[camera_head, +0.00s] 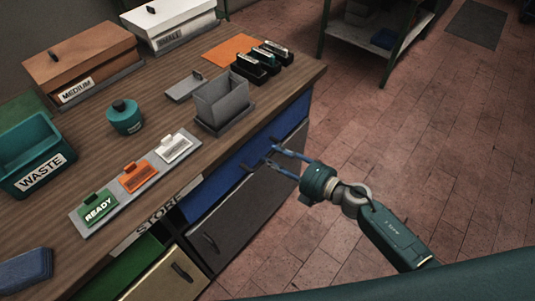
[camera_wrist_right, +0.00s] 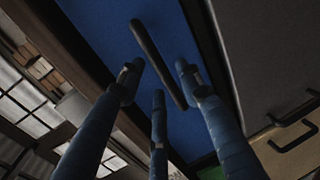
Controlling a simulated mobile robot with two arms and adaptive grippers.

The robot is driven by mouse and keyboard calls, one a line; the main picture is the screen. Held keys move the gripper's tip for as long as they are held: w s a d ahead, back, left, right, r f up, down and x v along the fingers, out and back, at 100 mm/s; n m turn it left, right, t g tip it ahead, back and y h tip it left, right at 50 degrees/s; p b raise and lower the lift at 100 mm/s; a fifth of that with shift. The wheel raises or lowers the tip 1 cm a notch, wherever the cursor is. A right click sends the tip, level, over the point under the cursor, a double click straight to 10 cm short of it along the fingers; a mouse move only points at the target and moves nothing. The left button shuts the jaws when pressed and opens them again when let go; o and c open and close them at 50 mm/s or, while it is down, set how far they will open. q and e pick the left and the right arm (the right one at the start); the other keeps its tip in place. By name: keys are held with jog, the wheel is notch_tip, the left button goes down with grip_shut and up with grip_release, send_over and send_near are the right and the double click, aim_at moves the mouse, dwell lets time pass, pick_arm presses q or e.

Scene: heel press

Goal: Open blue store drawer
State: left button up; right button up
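The blue store drawer (camera_head: 214,185) is in the front of the wooden workbench, and its front looks flush with the cabinet. Its blue front (camera_wrist_right: 95,30) fills the upper middle of the right wrist view, with a long dark bar handle (camera_wrist_right: 158,62) across it. My right gripper (camera_head: 273,156) is at the drawer front, beside the handle. In the right wrist view its fingers (camera_wrist_right: 158,80) are spread on both sides of the handle, open and holding nothing. Whether any finger touches the handle I cannot tell. My left gripper is not in view.
Below the blue drawer is a grey drawer (camera_head: 245,215); a green drawer (camera_head: 122,272) and a beige drawer (camera_head: 165,280) are at lower left. A grey bin (camera_head: 222,100) and a label tray (camera_head: 115,207) stand on the bench (camera_head: 170,95).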

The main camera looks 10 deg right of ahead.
aim_at(269, 156)
jog(key=shift+x, duration=1.55)
jog(key=shift+c, duration=0.3)
grip_shut()
jog(key=f+v, duration=0.3)
jog(key=v, duration=1)
jog(key=s+f+v, duration=0.1)
jog(key=f+v, duration=0.1)
jog(key=v, duration=1.2)
jog(key=shift+d+f, duration=0.4)
jog(key=shift+d, duration=0.05)
jog(key=shift+s, duration=0.1)
jog(key=shift+o, duration=0.3)
grip_release()
